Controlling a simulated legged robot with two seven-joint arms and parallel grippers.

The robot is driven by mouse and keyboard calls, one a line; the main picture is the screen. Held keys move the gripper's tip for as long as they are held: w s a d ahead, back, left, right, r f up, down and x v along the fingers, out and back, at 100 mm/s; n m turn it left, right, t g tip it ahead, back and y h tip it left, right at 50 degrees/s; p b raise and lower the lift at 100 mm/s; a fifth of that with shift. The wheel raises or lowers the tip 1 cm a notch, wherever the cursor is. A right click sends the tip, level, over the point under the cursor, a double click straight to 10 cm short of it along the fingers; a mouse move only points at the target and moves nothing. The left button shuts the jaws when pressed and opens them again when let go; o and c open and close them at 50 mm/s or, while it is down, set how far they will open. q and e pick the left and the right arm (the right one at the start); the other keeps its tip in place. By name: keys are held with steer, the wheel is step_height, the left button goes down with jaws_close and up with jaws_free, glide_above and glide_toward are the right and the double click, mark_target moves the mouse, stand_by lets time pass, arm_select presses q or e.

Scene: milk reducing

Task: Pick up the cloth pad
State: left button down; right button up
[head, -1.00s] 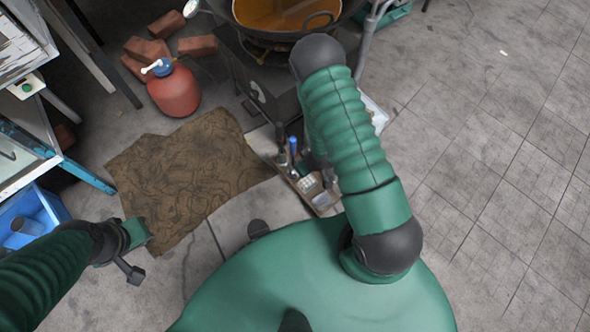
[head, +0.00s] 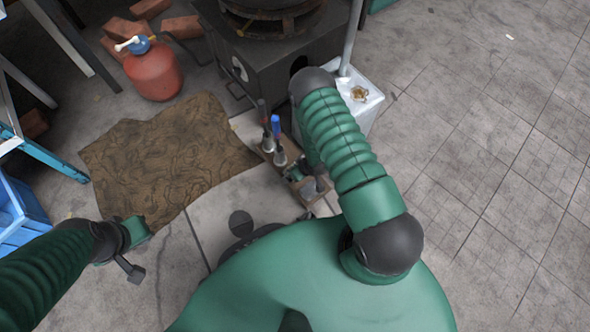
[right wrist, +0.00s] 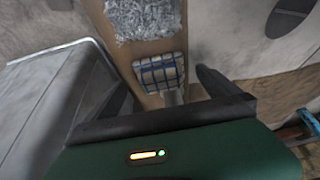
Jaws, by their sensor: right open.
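A small blue-and-white checked cloth pad (right wrist: 160,72) lies on the wooden tray (right wrist: 143,50) in the right wrist view, just ahead of my right gripper. A fluffy grey pad (right wrist: 145,17) lies beyond it on the same tray. In the head view the tray is beside the stove, and my right arm hides much of it. My right gripper (head: 306,180) is open and low over the tray's near end, with nothing seen held. My left gripper (head: 132,248) is at the lower left, over the floor by the brown cloth; its jaws are not clear.
Two handled tools, one blue (head: 276,127), stand upright in the tray's far end. The black stove (head: 265,60) and a white container (head: 362,98) border it.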

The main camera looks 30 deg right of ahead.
steer(key=b+x, duration=0.2)
steer(key=x, duration=0.1)
steer(key=shift+w+a+f, duration=0.1)
steer(key=shift+w+f, duration=0.1)
steer(key=shift+f, duration=0.05)
steer(key=shift+w+r, duration=0.1)
steer(key=shift+r, duration=0.05)
steer(key=shift+c, duration=0.4)
steer(key=c, duration=1.4)
arm_select(q)
steer(key=x, duration=0.2)
steer(key=shift+s+a+f, duration=0.1)
steer(key=shift+s+f, duration=0.1)
steer(key=shift+f, duration=0.3)
steer(key=shift+r+p, duration=0.1)
steer(key=shift+p, duration=0.25)
arm_select(e)
steer(key=shift+r, duration=0.1)
